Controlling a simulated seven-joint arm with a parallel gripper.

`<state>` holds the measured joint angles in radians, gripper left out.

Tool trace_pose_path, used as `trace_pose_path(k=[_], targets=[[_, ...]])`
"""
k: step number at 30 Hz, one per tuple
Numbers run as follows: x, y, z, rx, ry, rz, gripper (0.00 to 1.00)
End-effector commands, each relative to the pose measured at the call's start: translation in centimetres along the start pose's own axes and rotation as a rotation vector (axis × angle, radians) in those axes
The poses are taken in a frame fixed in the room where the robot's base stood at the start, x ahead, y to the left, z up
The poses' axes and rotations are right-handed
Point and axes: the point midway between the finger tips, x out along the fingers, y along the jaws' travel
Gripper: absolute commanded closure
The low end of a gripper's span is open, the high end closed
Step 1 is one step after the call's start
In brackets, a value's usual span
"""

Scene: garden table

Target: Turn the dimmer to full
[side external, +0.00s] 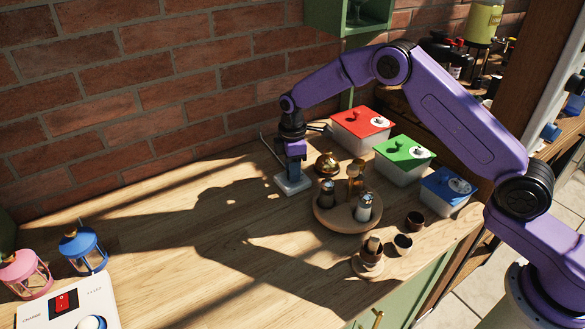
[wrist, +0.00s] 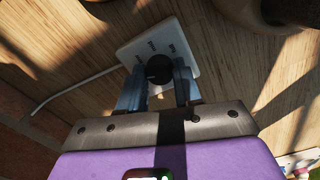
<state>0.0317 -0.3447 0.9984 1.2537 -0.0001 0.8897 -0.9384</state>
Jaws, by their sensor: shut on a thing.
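In the side view the dimmer (side external: 293,188) sits under my gripper (side external: 292,172), near the brick wall. In the wrist view my gripper (wrist: 159,80) has its blue-grey fingers on either side of the knob and is shut on it. The knob's pointer mark and setting cannot be made out.
A brass dome (side external: 327,162) and a round wooden tray (side external: 343,222) with shakers stand close to the right. Boxes with red (side external: 362,122), green (side external: 405,150) and blue (side external: 448,183) lids stand beyond. Small lanterns (side external: 83,250) stand far left. The table's middle left is clear.

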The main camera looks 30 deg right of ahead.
Motion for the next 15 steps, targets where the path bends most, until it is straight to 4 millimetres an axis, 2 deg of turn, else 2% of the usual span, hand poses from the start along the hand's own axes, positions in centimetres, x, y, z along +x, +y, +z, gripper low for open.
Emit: trace_pose_path(k=[15], targets=[[-0.06, -0.01, -0.04, 0.492, 0.001, 0.001, 0.97]])
